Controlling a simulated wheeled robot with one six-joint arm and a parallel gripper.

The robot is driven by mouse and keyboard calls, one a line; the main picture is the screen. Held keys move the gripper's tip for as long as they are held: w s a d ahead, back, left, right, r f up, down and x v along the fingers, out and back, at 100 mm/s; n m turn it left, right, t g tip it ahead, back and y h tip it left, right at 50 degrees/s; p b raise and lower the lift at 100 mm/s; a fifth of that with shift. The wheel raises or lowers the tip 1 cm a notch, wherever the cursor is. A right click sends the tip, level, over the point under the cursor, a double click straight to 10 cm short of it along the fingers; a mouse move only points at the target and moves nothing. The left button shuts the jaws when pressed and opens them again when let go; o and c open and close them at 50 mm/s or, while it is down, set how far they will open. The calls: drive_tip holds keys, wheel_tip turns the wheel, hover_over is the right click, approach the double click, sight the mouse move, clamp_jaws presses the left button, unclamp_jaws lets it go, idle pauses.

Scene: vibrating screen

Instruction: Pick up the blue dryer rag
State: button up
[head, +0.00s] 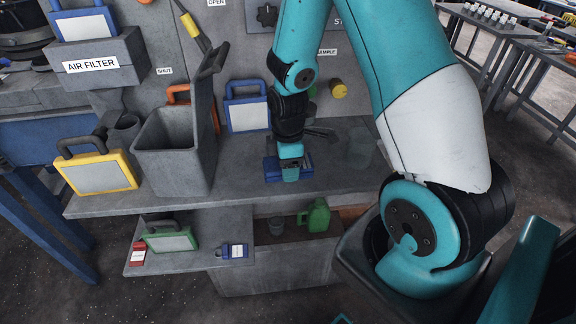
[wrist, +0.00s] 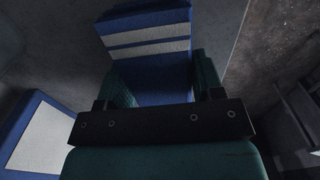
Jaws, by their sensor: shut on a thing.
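The blue dryer rag (head: 273,168) is at my gripper on the grey bench top, near its front edge. In the wrist view the rag (wrist: 150,42) is a blue, block-like piece with two pale stripes, sitting between the two teal fingers. My gripper (head: 290,172) points down and is shut on the rag. The gripper (wrist: 163,82) hides the near end of the rag in the wrist view. I cannot tell whether the rag still touches the bench.
A blue-framed panel (head: 248,113) stands behind my gripper, with a grey open bin (head: 172,150) and yellow-framed panel (head: 97,174) to the left. A clear cup (head: 360,148) stands to the right. The lower shelf (head: 207,257) holds a green-framed panel (head: 170,241) and small tags.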

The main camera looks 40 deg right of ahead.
drive_tip(key=shift+r, duration=0.1)
wheel_tip(320, 180, up, 20)
drive_tip(key=shift+b, duration=0.4)
drive_tip(key=shift+o, duration=0.6)
drive_tip(key=shift+c, duration=0.3)
drive_tip(key=shift+s, duration=0.1)
